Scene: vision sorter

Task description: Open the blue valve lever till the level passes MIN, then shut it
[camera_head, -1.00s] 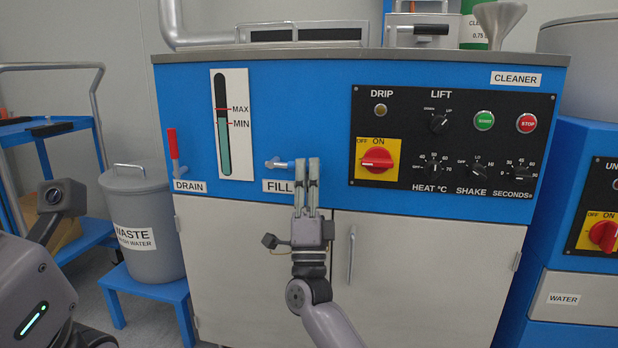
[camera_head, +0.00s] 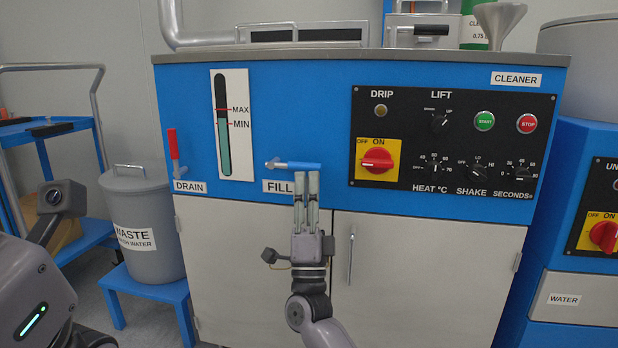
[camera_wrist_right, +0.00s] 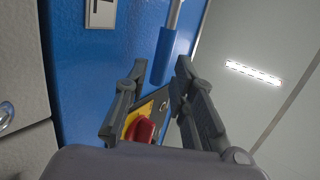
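The blue valve lever (camera_head: 298,166) by the FILL label (camera_head: 278,187) lies about level, its handle pointing right. My right gripper (camera_head: 306,174) is just below the handle, fingers pointing up. In the right wrist view the fingers (camera_wrist_right: 155,88) are parted and empty, and the blue handle (camera_wrist_right: 163,56) lies beyond and between their tips; I cannot tell if they touch it. The gauge (camera_head: 222,150) has a teal column whose top is slightly above MIN and below MAX. Part of my left arm shows at the lower left; its fingers are out of view.
A red DRAIN lever (camera_head: 173,146) stands upright left of the gauge. A black control panel (camera_head: 400,112) with a red switch (camera_head: 377,160) is to the right. Cabinet doors (camera_head: 440,270) with a vertical handle (camera_head: 351,255) are below. A grey WASTE bin (camera_head: 150,205) is at left.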

